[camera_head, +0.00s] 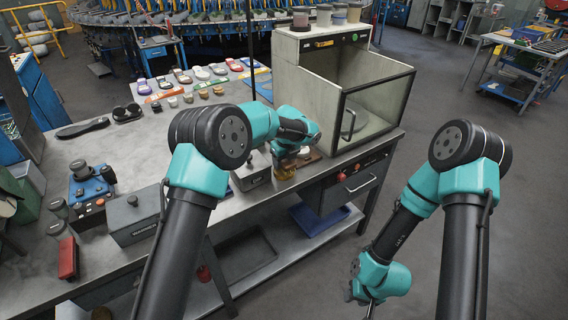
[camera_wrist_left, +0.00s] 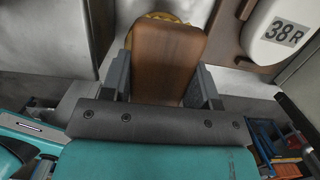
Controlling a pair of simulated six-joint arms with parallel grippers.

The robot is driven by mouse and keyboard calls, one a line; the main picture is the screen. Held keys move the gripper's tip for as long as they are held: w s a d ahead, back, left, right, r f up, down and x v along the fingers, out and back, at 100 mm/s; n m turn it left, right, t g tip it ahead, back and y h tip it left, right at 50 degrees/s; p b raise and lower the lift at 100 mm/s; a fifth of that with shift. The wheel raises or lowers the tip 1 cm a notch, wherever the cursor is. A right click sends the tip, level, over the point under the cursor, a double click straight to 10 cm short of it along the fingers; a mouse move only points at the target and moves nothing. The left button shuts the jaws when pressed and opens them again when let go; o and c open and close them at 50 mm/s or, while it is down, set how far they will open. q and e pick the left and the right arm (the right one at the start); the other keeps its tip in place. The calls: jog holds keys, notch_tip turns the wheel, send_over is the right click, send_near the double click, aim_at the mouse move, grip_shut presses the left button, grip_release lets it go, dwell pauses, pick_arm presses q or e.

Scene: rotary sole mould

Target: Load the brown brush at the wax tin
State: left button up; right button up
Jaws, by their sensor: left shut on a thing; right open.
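My left gripper (camera_wrist_left: 166,82) is shut on the brown brush (camera_wrist_left: 168,50), one finger on each side of its wooden back. A round golden-yellow rim, seemingly the wax tin (camera_wrist_left: 160,16), shows just beyond the brush's far end. In the head view the amber tin (camera_head: 285,172) sits near the bench's front edge, right below my left gripper (camera_head: 291,158). The brush's bristles are hidden, so I cannot tell whether they touch the wax. My right gripper (camera_head: 366,300) hangs low over the floor, open and away from the bench.
A brown holder with a white piece marked 38 R (camera_wrist_left: 285,32) stands close right of the brush. A grey box (camera_head: 252,172) is left of the tin. Coloured soles (camera_head: 200,73) lie at the back.

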aim_at(284, 161)
pick_arm(q)
jog(key=shift+r, duration=2.65)
jog(key=shift+s, duration=0.1)
jog(key=n, duration=0.1)
jog(key=s+n, duration=0.1)
jog(key=n, duration=0.1)
jog(key=shift+s, duration=0.3)
jog(key=s+n, duration=0.1)
jog(key=n, duration=0.1)
jog(key=s+n+g, duration=0.1)
jog(key=n, duration=0.1)
jog(key=shift+a+f+y, duration=0.1)
jog(key=shift+a+y, duration=0.05)
jog(key=shift+y, duration=0.25)
jog(key=s+a+f+n+g, duration=0.1)
jog(key=s+a+n, duration=0.2)
jog(key=n, duration=0.6)
jog(key=s+a+f+n+g+h, duration=0.1)
jog(key=s+a+n, duration=0.2)
jog(key=s+n, duration=0.5)
jog(key=shift+a+f+n, duration=0.15)
jog(key=shift+a+n, duration=0.2)
jog(key=shift+n, duration=0.65)
